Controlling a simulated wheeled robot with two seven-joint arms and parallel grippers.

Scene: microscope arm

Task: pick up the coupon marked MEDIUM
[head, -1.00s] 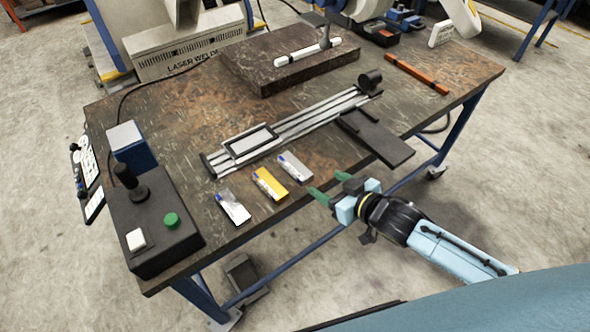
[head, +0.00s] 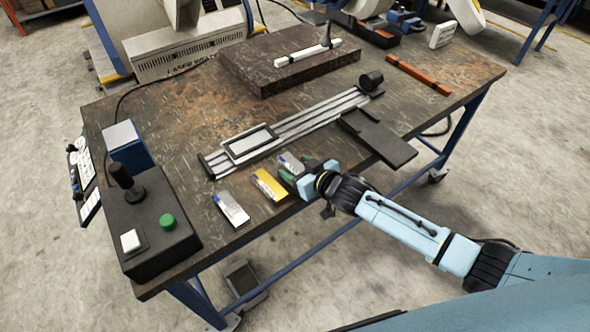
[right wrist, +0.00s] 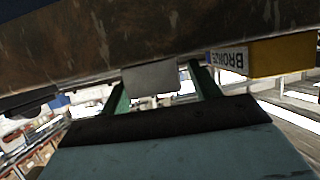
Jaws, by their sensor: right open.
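Three small coupons lie in a row near the table's front edge: a silver one on the left (head: 231,208), a yellow one in the middle (head: 269,184), and a silver-grey one on the right (head: 290,161). The word MEDIUM cannot be read on any of them. In the right wrist view the yellow coupon (right wrist: 285,55) bears the word BRONZE. My right gripper (head: 299,171) is open at the right-hand coupon and partly hides it. In the right wrist view the grey coupon (right wrist: 150,77) shows between the two green fingertips (right wrist: 160,88); contact cannot be told. My left gripper is not in view.
A slotted rail with a framed plate (head: 250,143) lies just behind the coupons. A dark flat plate (head: 380,140) sits to the right. A control box with joystick and green button (head: 150,235) stands at the left front. A dark stone block (head: 275,65) is at the back.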

